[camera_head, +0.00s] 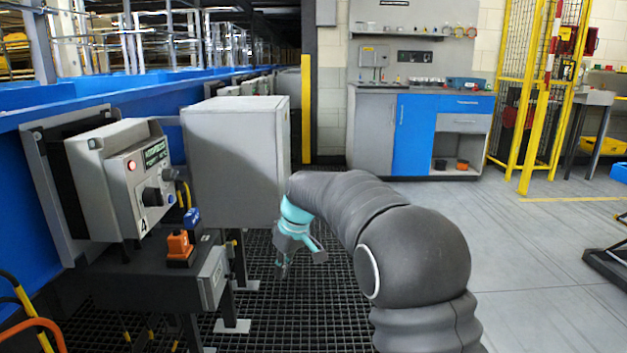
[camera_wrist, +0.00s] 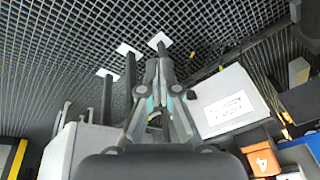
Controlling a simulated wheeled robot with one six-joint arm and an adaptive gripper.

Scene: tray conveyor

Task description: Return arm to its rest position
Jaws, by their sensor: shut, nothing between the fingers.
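My gripper (camera_head: 284,268) hangs at the end of my arm in the head view, pointing down over the dark floor grating (camera_head: 310,325). It is right of the control station and apart from it. In the wrist view my gripper (camera_wrist: 158,62) shows with its fingers together and nothing between them. The grating (camera_wrist: 60,40) lies beyond the fingertips.
A grey control box (camera_head: 112,178) with a red light stands at left. Below it, an orange block (camera_head: 179,246) and a blue block (camera_head: 191,217) sit on a dark shelf. A large grey cabinet (camera_head: 235,160) stands behind. Open floor (camera_head: 540,260) lies at right.

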